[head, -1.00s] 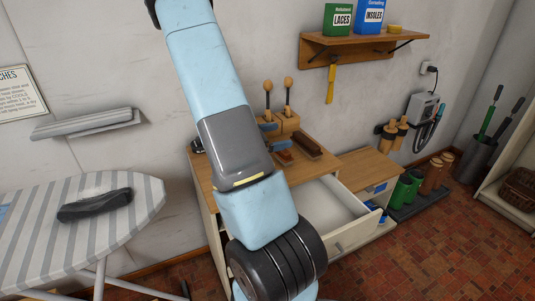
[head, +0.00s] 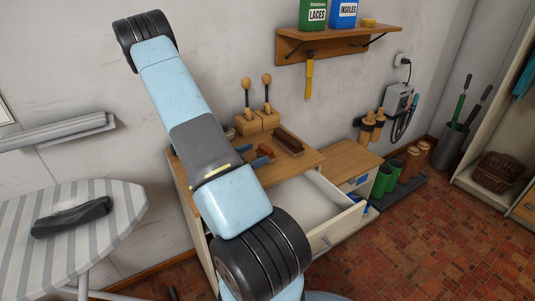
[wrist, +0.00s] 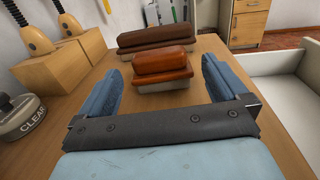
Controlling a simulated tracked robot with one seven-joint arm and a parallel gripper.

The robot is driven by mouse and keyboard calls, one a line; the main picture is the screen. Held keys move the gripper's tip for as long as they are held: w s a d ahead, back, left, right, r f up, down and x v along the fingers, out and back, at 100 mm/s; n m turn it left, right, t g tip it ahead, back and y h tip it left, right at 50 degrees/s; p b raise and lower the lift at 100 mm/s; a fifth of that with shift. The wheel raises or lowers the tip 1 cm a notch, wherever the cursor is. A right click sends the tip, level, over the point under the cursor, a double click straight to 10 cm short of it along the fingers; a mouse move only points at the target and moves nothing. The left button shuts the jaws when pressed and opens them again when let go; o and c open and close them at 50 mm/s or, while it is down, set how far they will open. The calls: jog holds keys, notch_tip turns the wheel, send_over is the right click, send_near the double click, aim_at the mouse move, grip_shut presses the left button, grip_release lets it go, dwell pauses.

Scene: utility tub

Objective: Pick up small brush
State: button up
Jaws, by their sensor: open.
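The small brush, with an orange-brown back and pale bristles, lies on the wooden cabinet top, bristles down, in the wrist view (wrist: 163,66). My gripper (wrist: 162,78) is open, with one blue finger to each side of the brush. The brush sits around the fingertips, and neither finger clearly touches it. A larger dark brown brush (wrist: 158,37) lies right behind it; it also shows in the head view (head: 288,141). In the head view my gripper (head: 262,157) is low over the cabinet top, and the small brush is hard to make out there.
Two wooden blocks with knobbed shafts (wrist: 50,75) stand left of my gripper. A round tin marked CLEAR (wrist: 22,116) is nearer left. The open drawer (head: 315,205) juts out at right. An ironing board (head: 110,215) stands at left; a wall shelf (head: 335,40) is above.

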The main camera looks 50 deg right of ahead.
aim_at(269, 147)
jog(key=shift+x, duration=3.8)
jog(key=shift+r, duration=0.1)
jog(key=c, duration=1)
jog(key=shift+o, duration=0.2)
jog(key=shift+r, duration=0.1)
